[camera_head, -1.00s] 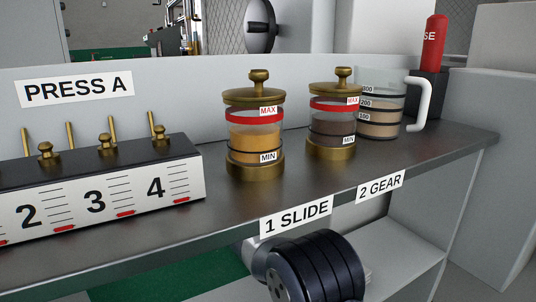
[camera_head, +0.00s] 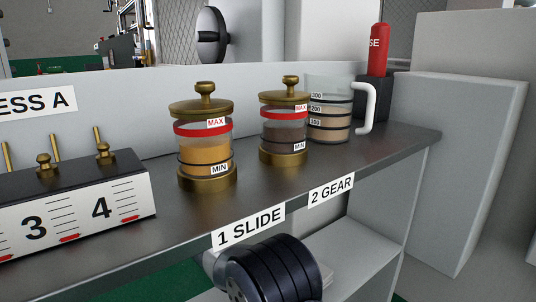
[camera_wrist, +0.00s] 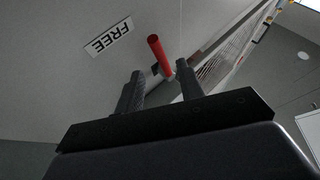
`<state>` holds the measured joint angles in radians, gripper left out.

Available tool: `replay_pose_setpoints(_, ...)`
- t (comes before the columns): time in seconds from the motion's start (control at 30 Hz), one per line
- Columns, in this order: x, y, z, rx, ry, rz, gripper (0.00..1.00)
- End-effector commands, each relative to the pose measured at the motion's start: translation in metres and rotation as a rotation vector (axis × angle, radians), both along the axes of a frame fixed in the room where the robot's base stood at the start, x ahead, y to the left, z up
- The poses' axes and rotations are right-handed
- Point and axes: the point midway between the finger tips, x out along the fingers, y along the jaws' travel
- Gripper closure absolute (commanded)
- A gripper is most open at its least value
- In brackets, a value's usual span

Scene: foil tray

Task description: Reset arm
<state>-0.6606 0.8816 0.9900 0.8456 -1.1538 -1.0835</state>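My gripper (camera_wrist: 159,68) shows in the wrist view as two dark fingers standing apart, with nothing held between them. A red cylinder (camera_wrist: 158,52) shows beyond the gap, apart from the fingers. In the head view the gripper is not seen. A black ridged part (camera_head: 275,270), which looks like a piece of my arm, is below the front edge of the metal bench (camera_head: 330,215), under the "1 SLIDE" label (camera_head: 248,228).
Two brass-lidded jars (camera_head: 205,150) (camera_head: 284,135), a measuring jug (camera_head: 325,105) and a red cylinder on a black block (camera_head: 378,50) stand on the bench. A numbered box with brass levers (camera_head: 75,205) is at left. A "FREE" sign (camera_wrist: 109,37) is on a grey surface.

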Motion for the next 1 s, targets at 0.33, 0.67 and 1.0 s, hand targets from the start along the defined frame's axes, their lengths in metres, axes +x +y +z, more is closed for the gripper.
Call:
replay_pose_setpoints(0.33,0.056,-0.014,0.034,-0.001,0.001,-0.003,0.64)
replay_pose_setpoints(0.67,0.055,-0.026,0.032,-0.050,0.062,-0.002,0.64)
replay_pose_setpoints(1.0,0.055,-0.028,0.034,-0.056,0.069,-0.001,0.64)
